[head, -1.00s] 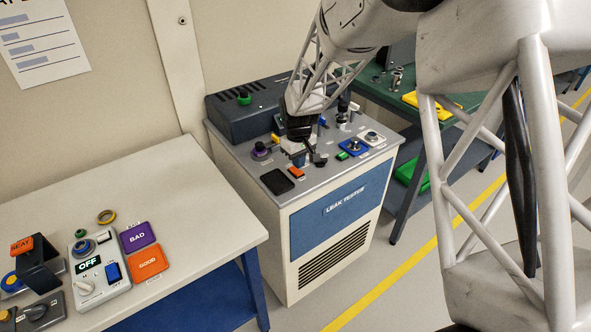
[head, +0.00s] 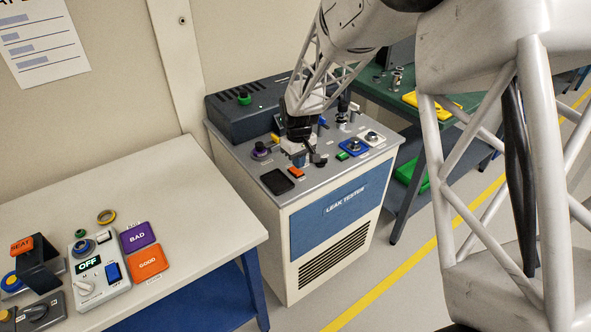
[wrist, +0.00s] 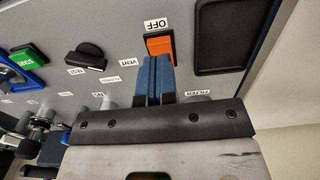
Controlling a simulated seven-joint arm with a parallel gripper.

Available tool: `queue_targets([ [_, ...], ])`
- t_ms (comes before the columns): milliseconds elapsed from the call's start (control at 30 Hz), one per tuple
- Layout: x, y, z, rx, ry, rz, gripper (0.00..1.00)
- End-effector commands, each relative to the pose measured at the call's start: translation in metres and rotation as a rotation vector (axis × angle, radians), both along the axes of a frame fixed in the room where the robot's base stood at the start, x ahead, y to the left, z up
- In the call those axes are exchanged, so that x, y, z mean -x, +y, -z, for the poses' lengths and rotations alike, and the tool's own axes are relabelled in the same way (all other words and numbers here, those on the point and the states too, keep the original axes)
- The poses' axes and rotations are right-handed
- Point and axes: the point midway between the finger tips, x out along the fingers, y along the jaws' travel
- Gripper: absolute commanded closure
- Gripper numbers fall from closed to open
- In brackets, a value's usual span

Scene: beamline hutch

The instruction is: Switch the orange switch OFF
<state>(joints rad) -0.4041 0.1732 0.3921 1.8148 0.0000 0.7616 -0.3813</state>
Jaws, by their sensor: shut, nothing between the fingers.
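The orange switch (wrist: 160,46) is on the grey top panel of the leak tester (head: 342,205), beside a label reading OFF (wrist: 156,24). It also shows as a small orange patch in the head view (head: 296,172). My gripper (wrist: 155,60) is shut, its two blue fingertips together with nothing between them. The fingertips are at the switch's edge and overlap its lower part in the wrist view. I cannot tell whether they touch it. The covered part of the switch is hidden. In the head view my gripper (head: 299,157) is over the panel, just behind the switch.
A dark shallow tray (wrist: 219,38) lies right beside the switch. A black knob (wrist: 88,56) and a green START button (wrist: 28,60) are on the other side. In the head view, a white bench (head: 205,215) with a box and coloured pads stands at the left.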

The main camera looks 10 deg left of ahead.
Motion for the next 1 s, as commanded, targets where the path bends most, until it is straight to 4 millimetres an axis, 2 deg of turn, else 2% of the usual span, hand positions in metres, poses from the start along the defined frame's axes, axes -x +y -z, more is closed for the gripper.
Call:
queue_targets([
  [1000,0.000,0.000,0.011,0.000,0.000,0.000,1.00],
])
